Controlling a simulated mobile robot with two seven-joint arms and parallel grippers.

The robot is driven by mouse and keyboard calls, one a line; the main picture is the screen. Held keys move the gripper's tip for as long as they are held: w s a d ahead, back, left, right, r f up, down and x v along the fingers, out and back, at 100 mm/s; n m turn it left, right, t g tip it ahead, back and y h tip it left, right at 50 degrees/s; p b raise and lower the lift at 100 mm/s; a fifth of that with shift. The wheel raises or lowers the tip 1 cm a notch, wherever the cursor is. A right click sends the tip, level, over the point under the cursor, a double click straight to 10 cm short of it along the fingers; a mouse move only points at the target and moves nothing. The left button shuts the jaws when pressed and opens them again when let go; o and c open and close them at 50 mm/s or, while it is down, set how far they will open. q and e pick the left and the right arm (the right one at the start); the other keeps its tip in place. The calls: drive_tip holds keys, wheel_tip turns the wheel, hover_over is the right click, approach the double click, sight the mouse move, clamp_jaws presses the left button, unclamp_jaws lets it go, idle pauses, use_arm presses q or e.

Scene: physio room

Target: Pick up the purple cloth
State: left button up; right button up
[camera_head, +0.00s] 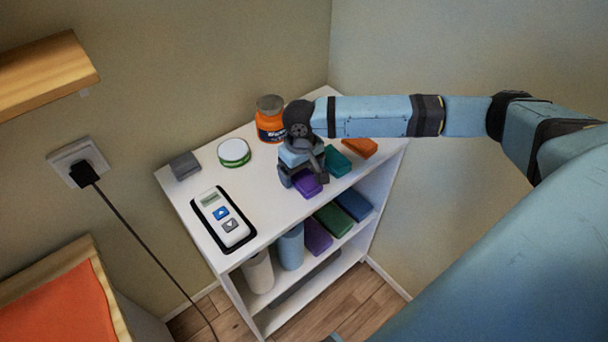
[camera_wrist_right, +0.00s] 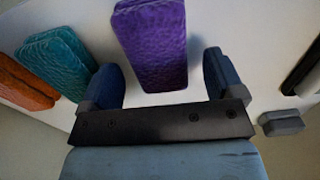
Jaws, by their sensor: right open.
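The purple cloth (camera_head: 308,183) is a small folded block on the white shelf top, near its front edge. In the head view my right gripper (camera_head: 303,180) is over it and hides part of it. In the right wrist view the cloth (camera_wrist_right: 155,45) extends from the top edge to between the two fingers of my right gripper (camera_wrist_right: 165,80). The fingers are apart, with a gap on each side of the cloth. I cannot tell how high they are above the shelf top. My left gripper is not in view.
A teal cloth (camera_head: 337,161) and an orange cloth (camera_head: 360,147) lie to the right on the white shelf (camera_head: 262,195). An orange jar (camera_head: 270,128), a green-rimmed tin (camera_head: 234,152), a grey block (camera_head: 185,166) and a white device (camera_head: 223,216) stand behind and left. Lower shelves hold more cloths and rolls.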

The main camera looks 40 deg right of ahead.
sight(302, 173)
drive_tip(key=shift+f, duration=0.65)
drive_tip(key=c, duration=1)
drive_tip(key=shift+r, duration=0.1)
wheel_tip(302, 173, up, 20)
drive_tip(key=shift+f+p, duration=0.1)
drive_tip(key=shift+p, duration=0.65)
